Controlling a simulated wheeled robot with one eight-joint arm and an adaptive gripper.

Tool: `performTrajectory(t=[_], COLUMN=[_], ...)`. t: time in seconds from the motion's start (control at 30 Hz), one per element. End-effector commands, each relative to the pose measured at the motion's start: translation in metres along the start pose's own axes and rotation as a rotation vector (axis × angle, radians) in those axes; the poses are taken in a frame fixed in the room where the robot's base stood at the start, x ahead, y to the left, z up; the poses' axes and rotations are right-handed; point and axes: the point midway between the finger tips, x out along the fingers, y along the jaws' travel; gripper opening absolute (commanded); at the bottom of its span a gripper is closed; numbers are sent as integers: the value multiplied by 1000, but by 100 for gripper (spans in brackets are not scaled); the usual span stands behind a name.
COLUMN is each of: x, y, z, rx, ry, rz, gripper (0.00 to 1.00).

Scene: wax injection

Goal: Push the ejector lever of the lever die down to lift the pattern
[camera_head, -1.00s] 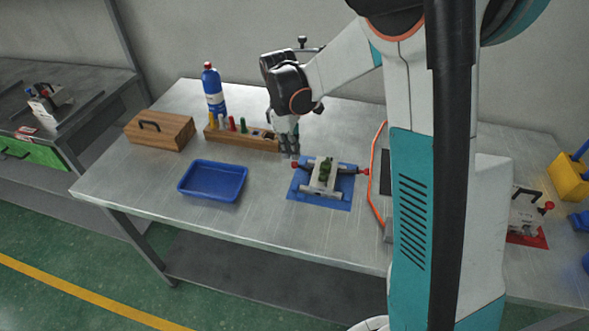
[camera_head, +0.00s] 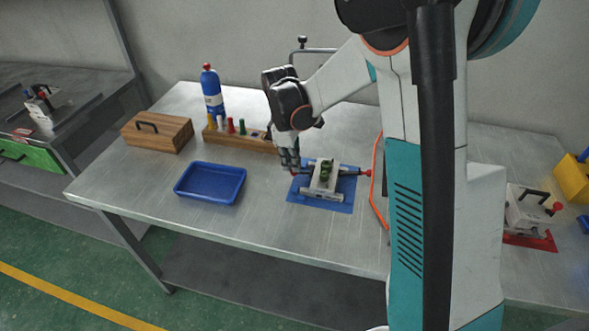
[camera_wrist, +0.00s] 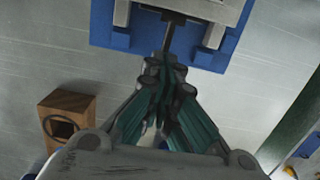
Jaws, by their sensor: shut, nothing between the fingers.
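The lever die (camera_head: 322,181) sits on a blue mat (camera_head: 325,205) on the steel table, with a green pattern (camera_head: 326,167) in its middle. A lever with a red knob (camera_head: 367,173) sticks out at its right. Another lever sticks out at its left, its end at my gripper. My gripper (camera_head: 292,171) is shut and empty at the die's left end. In the wrist view the closed fingertips (camera_wrist: 170,62) overlap the end of a dark lever rod (camera_wrist: 171,35) that comes out of the die. The fingers hide the knob there, and I cannot tell whether they touch it.
A blue tray (camera_head: 210,182) lies left of the die. A wooden rack (camera_head: 240,141) with coloured pegs, a blue bottle (camera_head: 212,92) and a wooden box (camera_head: 157,132) stand behind. An orange cable (camera_head: 374,185) runs at the right. The front middle of the table is clear.

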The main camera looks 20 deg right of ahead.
Motion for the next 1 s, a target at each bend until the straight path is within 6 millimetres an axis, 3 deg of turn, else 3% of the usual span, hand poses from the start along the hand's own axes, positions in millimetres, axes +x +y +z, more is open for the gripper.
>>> performTrajectory(t=[0.17,0.43,0.77,1.0], x=[-3,-15,-17,-50], y=[0,0,0,0], z=[-2,-29,-29,-28], rx=[-1,-1,0,0], ry=[0,0,0,1], rz=[0,0,0,0], gripper=[0,0,0,0])
